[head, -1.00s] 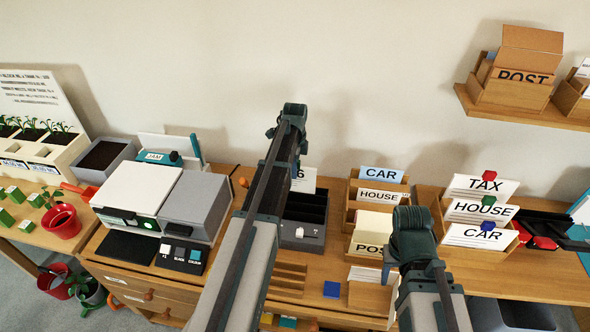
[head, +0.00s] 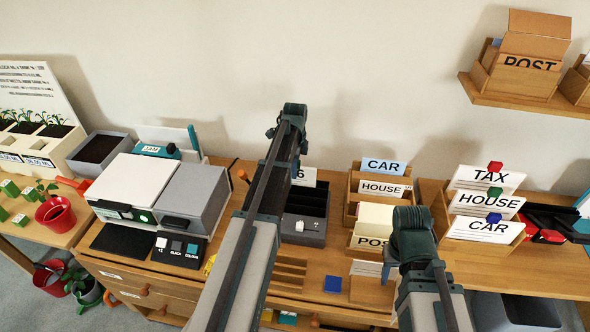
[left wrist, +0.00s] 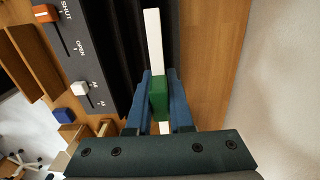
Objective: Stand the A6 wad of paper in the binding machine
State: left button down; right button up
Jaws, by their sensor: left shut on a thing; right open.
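The binding machine (head: 304,212) is a dark grey box with black slots, on the desk behind my left forearm. The left wrist view shows its face (left wrist: 95,60) with an orange slider marked SHUT and OPEN. My left gripper (left wrist: 158,97) is shut on a green block (left wrist: 158,100) on a thin white wad (left wrist: 153,40). The wad is beside or above the machine's edge; I cannot tell if it touches a slot. My left forearm mostly hides this gripper in the head view. A card ending in 6 (head: 305,177) stands behind the machine. My right gripper (head: 387,268) is open and largely hidden by its arm.
A printer (head: 165,190) stands left of the machine. To its right are card holders marked CAR, HOUSE and POST (head: 372,242), then a TAX, HOUSE and CAR rack (head: 487,205). A small blue block (head: 333,284) lies in front. A shelf (head: 520,100) hangs at the upper right.

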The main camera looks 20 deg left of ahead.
pick_arm(q)
jog(key=shift+f+b, duration=0.55)
jog(key=shift+f, duration=0.1)
jog(key=shift+c, duration=1.2)
grip_release()
jog(key=shift+r, duration=0.1)
notch_tip(320, 180, up, 8)
jog(key=p, duration=0.8)
